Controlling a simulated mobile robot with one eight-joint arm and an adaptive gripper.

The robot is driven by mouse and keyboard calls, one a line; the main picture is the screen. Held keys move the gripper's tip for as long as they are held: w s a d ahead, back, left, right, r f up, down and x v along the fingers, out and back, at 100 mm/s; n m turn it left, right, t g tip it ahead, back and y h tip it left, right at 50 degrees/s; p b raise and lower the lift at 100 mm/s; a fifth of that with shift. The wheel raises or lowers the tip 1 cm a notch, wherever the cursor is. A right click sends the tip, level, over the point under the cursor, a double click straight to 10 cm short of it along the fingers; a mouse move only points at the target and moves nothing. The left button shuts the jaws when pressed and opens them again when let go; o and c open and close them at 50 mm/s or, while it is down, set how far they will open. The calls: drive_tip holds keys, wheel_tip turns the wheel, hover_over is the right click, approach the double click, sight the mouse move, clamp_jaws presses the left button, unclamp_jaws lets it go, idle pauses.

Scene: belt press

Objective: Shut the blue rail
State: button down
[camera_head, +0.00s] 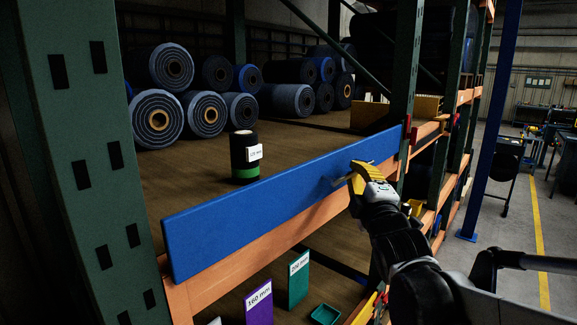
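The blue rail (265,204) is a long flat board across the front of a rack shelf. Its left end is near the left green upright and its right end meets the right upright by a red piece (413,135). The board sits along the orange beam (240,255). My gripper (345,182) is at the right part of the rail, by a small handle-like piece (339,183). Its yellow and white body partly covers the rail there. The fingertips are too small and dark to tell whether they grip it.
A dark roll with a green base (244,157) stands on the shelf (200,185) behind the rail. Several rolls (158,115) lie farther back. Purple (259,303) and teal (299,279) labelled pieces are below. Green uprights (75,150) flank the shelf. Floor (505,235) is open at right.

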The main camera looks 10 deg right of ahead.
drive_tip(key=c, duration=1.5)
unclamp_jaws()
drive_tip(key=v, duration=1.2)
drive_tip(key=shift+d+f, duration=0.1)
drive_tip(key=shift+f, duration=0.05)
drive_tip(key=s+a+f+m+g+b, duration=0.15)
drive_tip(key=f+m+g+b, duration=0.35)
drive_tip(key=f, duration=0.7)
drive_tip(key=s+a+f+m+g+y+b, duration=0.1)
drive_tip(key=s+f+m+b, duration=0.1)
drive_tip(key=f+b, duration=0.8)
drive_tip(key=s+a+f+m+g+b, duration=0.1)
drive_tip(key=s+f+m+g+b, duration=0.2)
drive_tip(key=f, duration=1.1)
drive_tip(key=s+a+f+m+g+y+b, duration=0.1)
drive_tip(key=s+a+f+m+b, duration=0.1)
drive_tip(key=f, duration=0.3)
drive_tip(key=s+a+f+m+g+b, duration=0.2)
drive_tip(key=s+f+b, duration=0.2)
drive_tip(key=f, duration=0.2)
drive_tip(key=shift+a+m+g+y+b, duration=0.15)
drive_tip(key=shift+m+g+y+b, duration=0.15)
drive_tip(key=shift+y, duration=0.1)
